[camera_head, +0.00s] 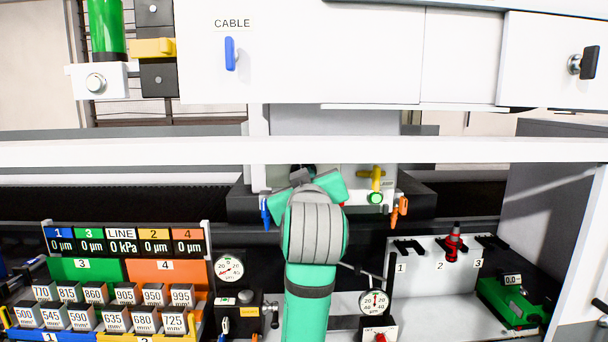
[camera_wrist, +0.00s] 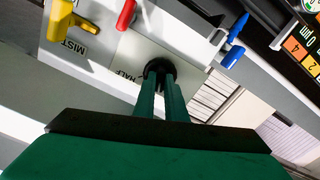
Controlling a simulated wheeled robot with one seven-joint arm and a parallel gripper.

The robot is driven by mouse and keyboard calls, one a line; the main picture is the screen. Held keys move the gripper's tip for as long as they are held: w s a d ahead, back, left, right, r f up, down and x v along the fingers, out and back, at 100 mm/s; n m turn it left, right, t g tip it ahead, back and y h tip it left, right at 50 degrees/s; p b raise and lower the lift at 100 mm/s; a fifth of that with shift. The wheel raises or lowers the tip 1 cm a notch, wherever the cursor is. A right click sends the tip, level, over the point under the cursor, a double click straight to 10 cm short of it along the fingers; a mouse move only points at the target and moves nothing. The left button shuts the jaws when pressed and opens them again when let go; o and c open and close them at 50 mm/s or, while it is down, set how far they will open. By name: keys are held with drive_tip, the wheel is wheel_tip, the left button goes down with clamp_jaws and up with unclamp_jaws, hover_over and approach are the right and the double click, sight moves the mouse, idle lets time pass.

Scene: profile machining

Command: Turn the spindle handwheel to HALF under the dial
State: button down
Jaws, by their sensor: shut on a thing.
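In the wrist view, my gripper (camera_wrist: 160,82) has its two green fingers closed on a small black round part (camera_wrist: 157,66), which looks like the hub or grip of the spindle handwheel. The fingers hide most of it, so its turned position cannot be told. A label that seems to read HALF (camera_wrist: 124,77) is on the white panel beside it, partly cut by the gripper body.
On the panel near my gripper are a yellow handle (camera_wrist: 75,20) by the MIST label, a red lever (camera_wrist: 126,14) and a blue handle (camera_wrist: 230,52). An orange handle (camera_head: 399,207) hangs at right. Gauges (camera_head: 228,268) and a numbered rack (camera_head: 430,275) stand below. A white beam (camera_head: 450,150) crosses above.

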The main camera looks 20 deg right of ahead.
drive_tip(key=m, duration=0.4)
drive_tip(key=shift+f+m, duration=0.1)
drive_tip(key=shift+m, duration=0.2)
drive_tip(key=shift+d+m, duration=0.1)
drive_tip(key=shift+m, duration=2.2)
